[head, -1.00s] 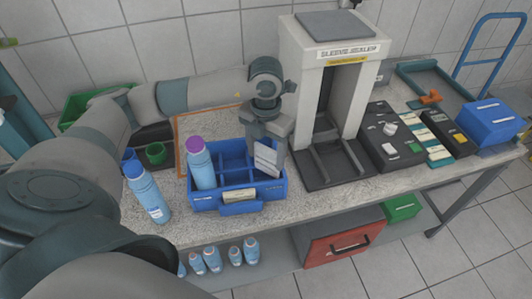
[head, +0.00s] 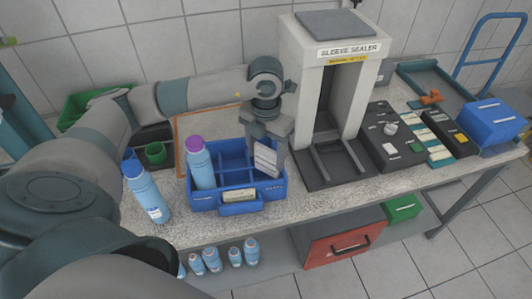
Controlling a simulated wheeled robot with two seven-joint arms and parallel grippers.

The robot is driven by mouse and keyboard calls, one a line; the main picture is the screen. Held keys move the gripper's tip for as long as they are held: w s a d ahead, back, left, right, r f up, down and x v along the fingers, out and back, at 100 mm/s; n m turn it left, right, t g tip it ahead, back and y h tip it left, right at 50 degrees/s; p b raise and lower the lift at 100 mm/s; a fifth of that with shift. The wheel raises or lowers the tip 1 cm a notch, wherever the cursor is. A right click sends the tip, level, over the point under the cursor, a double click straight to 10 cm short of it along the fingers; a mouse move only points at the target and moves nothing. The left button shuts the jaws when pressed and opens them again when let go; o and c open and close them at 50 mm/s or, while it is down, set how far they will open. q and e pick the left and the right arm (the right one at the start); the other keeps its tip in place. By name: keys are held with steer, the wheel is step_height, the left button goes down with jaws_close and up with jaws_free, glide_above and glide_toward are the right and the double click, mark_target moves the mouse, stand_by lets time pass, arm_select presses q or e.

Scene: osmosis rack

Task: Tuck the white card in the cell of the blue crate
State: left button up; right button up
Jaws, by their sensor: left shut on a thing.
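The blue crate (head: 240,208) sits on the speckled counter, divided into several cells. A blue bottle with a purple cap (head: 201,163) stands in its left part. The white card (head: 265,160) is upright and slightly tilted at the crate's right side, its lower end within the crate's outline. My left gripper (head: 268,148) points down over the crate's right side and is shut on the card. The fingertips are partly hidden behind the card. I cannot tell how deep the card sits in the cell. My right gripper is not in view.
A sleeve sealer (head: 345,52) stands right of the crate, close to my left gripper. A dark control box (head: 390,142) and a blue box (head: 490,122) are farther right.

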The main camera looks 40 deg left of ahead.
mark_target(266, 162)
arm_select(q)
steer(key=shift+f, duration=0.2)
steer(key=shift+f+b, duration=0.55)
steer(key=shift+b, duration=0.15)
steer(key=shift+f+b, duration=0.5)
steer(key=shift+f, duration=0.05)
stand_by(0.6)
steer(key=shift+f+b, duration=0.4)
steer(key=shift+f, duration=0.05)
steer(key=shift+r, duration=0.1)
stand_by(0.5)
steer(key=shift+r, duration=0.25)
stand_by(0.4)
steer(key=o, duration=1.1)
steer(key=shift+r, duration=0.15)
